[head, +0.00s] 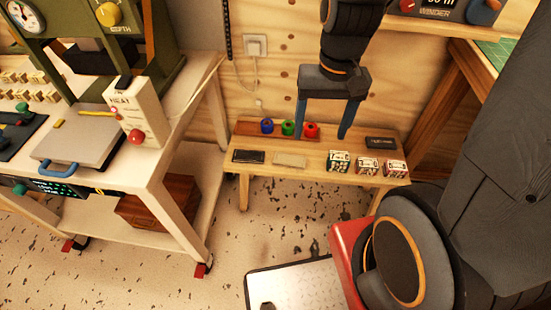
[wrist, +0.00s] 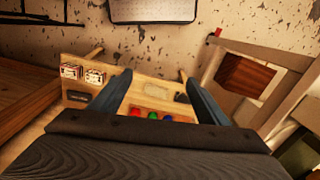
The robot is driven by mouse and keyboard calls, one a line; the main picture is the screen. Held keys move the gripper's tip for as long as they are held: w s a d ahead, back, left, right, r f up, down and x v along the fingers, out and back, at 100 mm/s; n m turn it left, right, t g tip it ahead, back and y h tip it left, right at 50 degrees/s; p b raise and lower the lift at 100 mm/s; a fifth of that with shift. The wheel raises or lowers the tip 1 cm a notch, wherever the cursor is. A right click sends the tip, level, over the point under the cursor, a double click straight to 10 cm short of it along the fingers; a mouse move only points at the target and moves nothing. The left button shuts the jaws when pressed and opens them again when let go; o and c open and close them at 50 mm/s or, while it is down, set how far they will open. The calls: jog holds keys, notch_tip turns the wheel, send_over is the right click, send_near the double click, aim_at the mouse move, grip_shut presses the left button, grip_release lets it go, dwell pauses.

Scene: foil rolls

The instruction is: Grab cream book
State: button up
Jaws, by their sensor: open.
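The cream book (head: 289,160) lies flat on the small wooden bench (head: 315,176), near its front edge. It also shows in the wrist view (wrist: 156,91), between the two fingers in the picture. My gripper (head: 322,137) points down above the bench with its blue fingers spread apart and nothing between them. In the head view it appears right of the cream book; the wrist view (wrist: 157,78) shows the book below and apart from the fingers.
A dark book (head: 249,157) lies left of the cream one. Blue, green and red rolls (head: 288,128) stand at the bench's back. Several small patterned boxes (head: 368,166) stand at the right, with a dark item (head: 381,143) behind. A white workbench (head: 165,160) stands left.

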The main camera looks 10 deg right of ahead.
jog(key=w+f+m+y+b, duration=0.3)
jog(key=w+f+m+b, duration=0.2)
jog(key=w+f+m, duration=0.8)
jog(key=m+t+b, duration=0.2)
jog(key=m+b, duration=0.2)
jog(key=m, duration=0.4)
send_near(290, 160)
jog(key=shift+w+d+f, duration=0.15)
jog(key=shift+w, duration=0.3)
jog(key=x, duration=0.7)
jog(key=shift+s+f, duration=0.15)
jog(key=shift+s, duration=0.15)
jog(key=c, duration=1.2)
